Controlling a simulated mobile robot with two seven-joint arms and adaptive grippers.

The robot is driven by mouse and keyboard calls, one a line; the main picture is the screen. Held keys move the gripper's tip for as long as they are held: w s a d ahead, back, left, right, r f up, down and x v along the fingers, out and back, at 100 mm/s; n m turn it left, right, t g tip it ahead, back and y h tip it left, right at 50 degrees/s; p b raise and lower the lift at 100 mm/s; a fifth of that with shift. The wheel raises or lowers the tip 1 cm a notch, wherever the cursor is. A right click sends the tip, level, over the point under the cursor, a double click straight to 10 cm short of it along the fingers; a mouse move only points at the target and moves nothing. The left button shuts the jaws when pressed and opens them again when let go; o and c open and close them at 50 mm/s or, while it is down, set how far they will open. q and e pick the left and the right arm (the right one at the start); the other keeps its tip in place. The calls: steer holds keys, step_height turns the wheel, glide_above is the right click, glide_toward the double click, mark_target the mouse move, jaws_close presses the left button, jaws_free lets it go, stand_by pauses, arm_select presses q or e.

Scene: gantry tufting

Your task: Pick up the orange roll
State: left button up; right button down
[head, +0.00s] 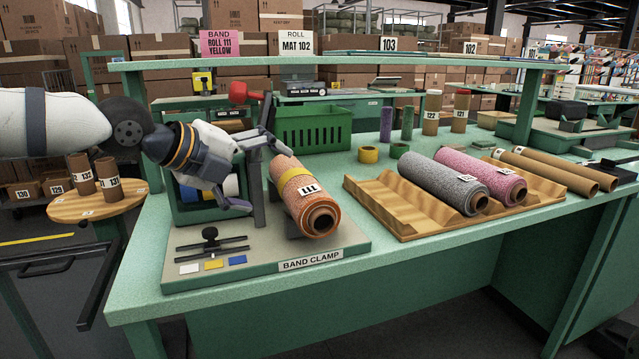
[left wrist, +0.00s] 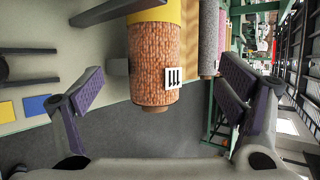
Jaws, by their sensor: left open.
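The orange roll (head: 308,205) is a speckled orange cylinder with a yellow band around it and a white 111 label. It lies on the band clamp stand (head: 333,243), its open core end toward the front. My left gripper (head: 248,175) is beside it on the left, open and apart from it. In the left wrist view the orange roll (left wrist: 154,62) is between the two spread fingers of my left gripper (left wrist: 160,98), farther off than the fingertips and touching neither. My right gripper is not in view.
A wooden cradle (head: 407,226) to the right holds a grey roll (head: 446,181) and a pink roll (head: 484,174). A green crate (head: 315,128) stands behind. A dark clamp post rises close to my left gripper. The front right bench top is clear.

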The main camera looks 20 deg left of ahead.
mark_target(291, 193)
arm_select(q)
steer(key=x, duration=0.3)
steer(key=b+x, duration=0.1)
steer(key=x, duration=0.3)
steer(key=f+b+x, duration=0.1)
steer(key=x, duration=0.2)
steer(key=shift+a+f, duration=0.1)
steer(key=shift+f, duration=0.2)
steer(key=shift+w+d+f, duration=0.1)
steer(key=shift+w+d, duration=0.1)
steer(key=shift+w, duration=0.1)
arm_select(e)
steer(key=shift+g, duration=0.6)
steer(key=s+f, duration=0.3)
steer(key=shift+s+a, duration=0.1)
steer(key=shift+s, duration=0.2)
